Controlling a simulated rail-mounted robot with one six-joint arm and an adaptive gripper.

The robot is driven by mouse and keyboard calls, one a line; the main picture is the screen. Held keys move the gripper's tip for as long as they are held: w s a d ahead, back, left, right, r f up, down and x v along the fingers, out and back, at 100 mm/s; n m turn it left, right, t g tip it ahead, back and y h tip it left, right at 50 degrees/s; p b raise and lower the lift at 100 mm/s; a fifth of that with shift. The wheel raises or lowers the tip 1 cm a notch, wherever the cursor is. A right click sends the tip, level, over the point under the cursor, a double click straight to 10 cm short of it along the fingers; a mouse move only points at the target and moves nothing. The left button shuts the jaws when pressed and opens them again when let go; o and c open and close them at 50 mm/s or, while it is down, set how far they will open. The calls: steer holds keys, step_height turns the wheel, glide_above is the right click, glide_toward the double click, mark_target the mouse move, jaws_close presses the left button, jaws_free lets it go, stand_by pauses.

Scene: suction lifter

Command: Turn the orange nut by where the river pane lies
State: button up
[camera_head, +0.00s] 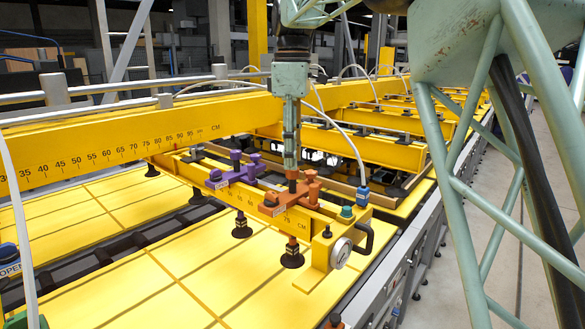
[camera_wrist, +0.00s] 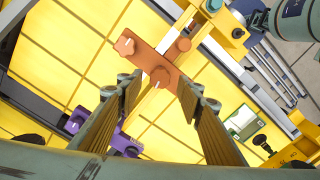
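The orange clamp (camera_head: 290,200) sits on a yellow cross beam (camera_head: 325,228), with several raised orange knobs; which one is the nut is hard to tell. In the wrist view the orange clamp (camera_wrist: 150,62) is a plate with round knobs. My gripper (camera_head: 291,168) points straight down over the clamp's back part. Contact cannot be told. A purple clamp (camera_head: 235,172) sits left of the orange one. I cannot make out which pane is the river pane.
A long yellow beam (camera_head: 120,138) with a centimetre scale runs behind the clamps. Black suction cups (camera_head: 292,259) hang above yellow panes (camera_head: 130,285). A gauge (camera_head: 340,253), a green cap (camera_head: 347,211) and a blue fitting (camera_head: 363,193) stand close on the right.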

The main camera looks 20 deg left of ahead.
mark_target(293, 180)
steer(key=shift+f, duration=1.55)
steer(key=shift+c, duration=0.4)
steer(key=c, duration=0.8)
